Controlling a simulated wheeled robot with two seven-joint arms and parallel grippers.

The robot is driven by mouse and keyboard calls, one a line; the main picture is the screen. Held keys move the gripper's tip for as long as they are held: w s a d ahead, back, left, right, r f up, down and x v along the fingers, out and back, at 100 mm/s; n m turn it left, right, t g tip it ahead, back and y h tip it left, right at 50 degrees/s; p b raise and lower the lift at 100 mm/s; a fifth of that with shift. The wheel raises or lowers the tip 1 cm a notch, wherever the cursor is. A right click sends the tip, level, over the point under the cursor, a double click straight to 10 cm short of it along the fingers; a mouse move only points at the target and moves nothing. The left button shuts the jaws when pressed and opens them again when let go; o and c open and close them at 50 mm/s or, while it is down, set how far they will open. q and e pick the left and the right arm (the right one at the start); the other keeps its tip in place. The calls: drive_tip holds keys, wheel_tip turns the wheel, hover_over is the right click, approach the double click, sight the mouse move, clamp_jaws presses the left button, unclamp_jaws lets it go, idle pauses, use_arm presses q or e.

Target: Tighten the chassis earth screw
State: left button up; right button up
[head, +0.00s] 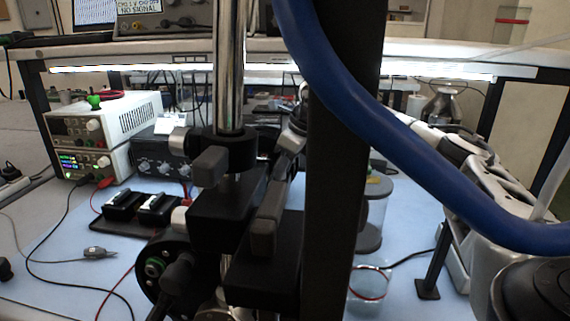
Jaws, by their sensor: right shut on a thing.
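My right arm (455,150) comes in from the right and passes behind a black post. My right gripper (240,188) appears as black blocks with grey pads at the centre. It is shut on a dark part, crowded by the stand's clamp; I cannot tell what the part is. My left gripper is not in view.
A chrome pole (230,70), black post (345,160) and blue hose (400,140) block much of the centre. Power supplies (80,140) and battery-like black boxes (140,207) stand left. A clear cylinder (375,215) and glass beaker (368,288) stand right. The blue mat (60,250) is fairly open front left.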

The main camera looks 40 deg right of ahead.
drive_tip(key=o, duration=1)
drive_tip(key=v, duration=1.6)
drive_tip(key=shift+s+a, duration=0.1)
